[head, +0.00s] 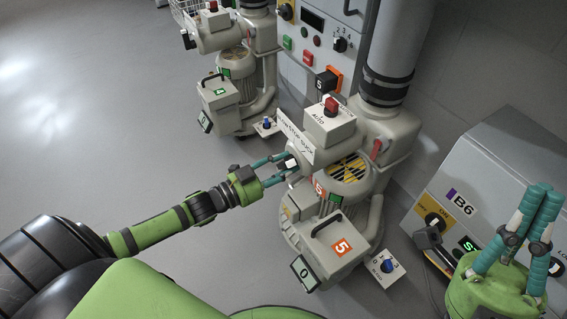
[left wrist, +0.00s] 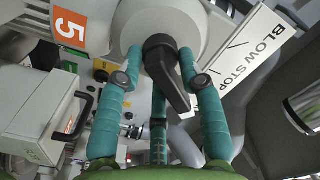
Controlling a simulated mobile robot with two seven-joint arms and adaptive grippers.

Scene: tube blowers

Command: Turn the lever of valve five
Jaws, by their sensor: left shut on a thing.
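Valve five is the grey machine with an orange 5 label (head: 341,247) in the head view; the label also shows in the left wrist view (left wrist: 70,28). Its black lever (left wrist: 166,68) sits on the round end of a horizontal pipe, beside the BLOW STOP plate (left wrist: 247,52). My right gripper (head: 540,205) is raised at the right, away from valve five.
A similar machine with a green label (head: 219,91) stands behind. A control cabinet (head: 315,50) and a thick vertical pipe (head: 397,40) are at the back. A grey B6 console (head: 490,165) is close to my right gripper. The floor at the left is clear.

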